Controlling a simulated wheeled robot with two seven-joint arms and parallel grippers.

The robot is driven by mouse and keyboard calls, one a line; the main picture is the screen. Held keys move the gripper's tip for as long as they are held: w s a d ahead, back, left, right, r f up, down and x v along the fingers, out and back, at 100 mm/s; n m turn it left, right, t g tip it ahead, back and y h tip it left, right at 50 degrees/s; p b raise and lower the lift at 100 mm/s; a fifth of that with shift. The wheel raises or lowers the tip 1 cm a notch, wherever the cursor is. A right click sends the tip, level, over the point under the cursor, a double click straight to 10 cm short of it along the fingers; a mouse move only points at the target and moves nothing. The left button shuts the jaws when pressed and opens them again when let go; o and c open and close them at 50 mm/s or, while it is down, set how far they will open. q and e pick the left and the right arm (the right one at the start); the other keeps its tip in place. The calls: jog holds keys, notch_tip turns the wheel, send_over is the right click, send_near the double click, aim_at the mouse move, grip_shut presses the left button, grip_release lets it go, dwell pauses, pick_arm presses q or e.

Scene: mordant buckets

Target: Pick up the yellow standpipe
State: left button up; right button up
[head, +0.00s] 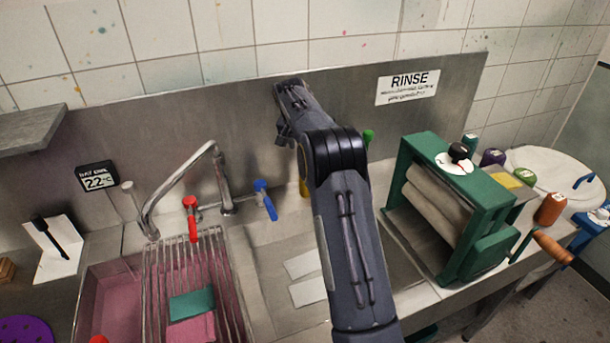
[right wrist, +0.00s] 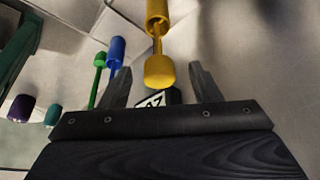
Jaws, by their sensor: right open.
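The yellow standpipe (right wrist: 158,70) is in the right wrist view, with a thick upper part, a thin stem and a rounded knob. The knob appears between the two fingers of my right gripper (right wrist: 160,74). The fingers are open, with visible space on both sides of the yellow knob, and hold nothing. In the head view, only a small yellow strip (head: 304,188) shows beside my right arm, which hides the rest. My left gripper is not in view.
A blue standpipe (right wrist: 116,52) and a green one (right wrist: 98,72) stand nearby. The green mangle (head: 482,245) is right of my arm. The sink with its wire rack (head: 150,290), the tap (head: 185,175) and red (head: 191,205) and blue (head: 265,200) handles are left.

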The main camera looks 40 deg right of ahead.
jog(key=p+x, duration=0.1)
jog(key=x, duration=0.2)
jog(key=shift+w+d+f+p, duration=0.1)
jog(key=shift+d+f+p, duration=0.1)
jog(key=shift+d+p, duration=0.2)
jog(key=shift+w+d+f, duration=0.1)
jog(key=shift+f, duration=0.4)
grip_shut()
jog(key=shift+r, duration=0.1)
